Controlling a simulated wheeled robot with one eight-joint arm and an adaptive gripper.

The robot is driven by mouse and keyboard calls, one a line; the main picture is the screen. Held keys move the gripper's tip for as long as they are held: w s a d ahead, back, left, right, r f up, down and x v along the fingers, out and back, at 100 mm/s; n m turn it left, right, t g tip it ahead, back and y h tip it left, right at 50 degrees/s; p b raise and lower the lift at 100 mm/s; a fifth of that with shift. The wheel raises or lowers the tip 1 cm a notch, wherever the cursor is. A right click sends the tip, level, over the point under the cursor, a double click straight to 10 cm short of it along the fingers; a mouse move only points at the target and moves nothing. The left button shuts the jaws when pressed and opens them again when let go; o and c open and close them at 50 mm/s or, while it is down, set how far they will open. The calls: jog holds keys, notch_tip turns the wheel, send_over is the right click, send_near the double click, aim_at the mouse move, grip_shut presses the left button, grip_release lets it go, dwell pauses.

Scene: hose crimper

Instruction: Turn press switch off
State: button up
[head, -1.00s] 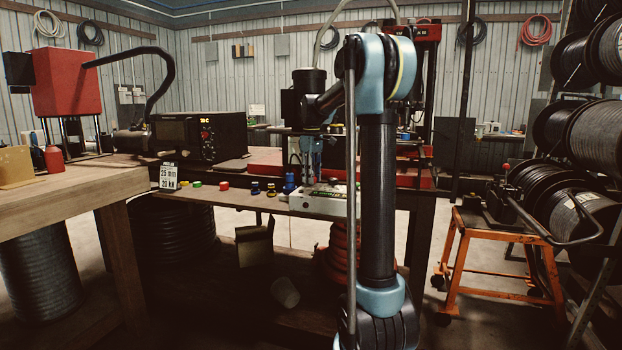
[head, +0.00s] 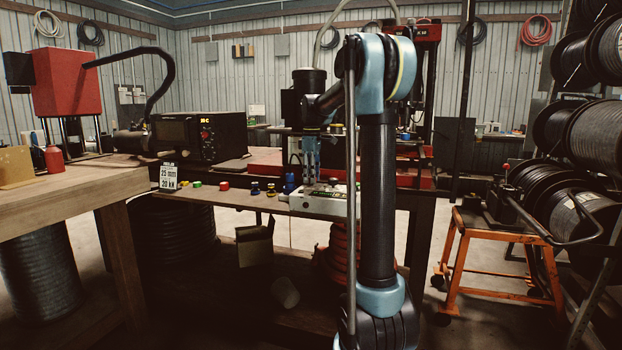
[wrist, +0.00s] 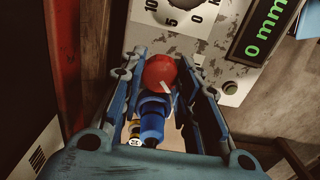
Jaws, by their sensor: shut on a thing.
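The press's control panel (wrist: 185,22) is pale and scuffed, with a printed dial and a green "0 mm" display (wrist: 263,27). In the head view it is the pale box (head: 318,202) on the bench edge. A round red switch knob (wrist: 158,71) with a white line sits between the fingers of my gripper (wrist: 161,70). My gripper is shut on the knob, pointing down over the panel; in the head view its blue fingers (head: 311,168) reach to the box. The knob is hidden there.
Blue stacked fittings (wrist: 152,118) stand beside the panel, close under my fingers; they also show in the head view (head: 289,183).

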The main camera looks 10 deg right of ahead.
jog(key=o, duration=1.1)
jog(key=shift+w, duration=0.1)
notch_tip(320, 180, up, 12)
jog(key=shift+f, duration=0.1)
jog(key=s+d+f+m+t, duration=0.1)
jog(key=s+d+f+m, duration=0.15)
jog(key=s+f, duration=0.65)
jog(key=s+d+f+m, duration=0.2)
jog(key=s+f+m, duration=0.25)
jog(key=s, duration=0.85)
jog(key=s+d+f+m+t, duration=0.1)
jog(key=s+d+f+m, duration=0.1)
jog(key=s+f, duration=0.65)
jog(key=s+f+m, duration=0.1)
jog(key=s+f, duration=0.2)
jog(key=f, duration=0.1)
jog(key=s+f+m, duration=0.1)
jog(key=s+f, duration=0.3)
jog(key=s+f+m, duration=0.2)
jog(key=s+f, duration=0.2)
jog(key=shift+s+d, duration=0.2)
jog(key=shift+d, duration=0.05)
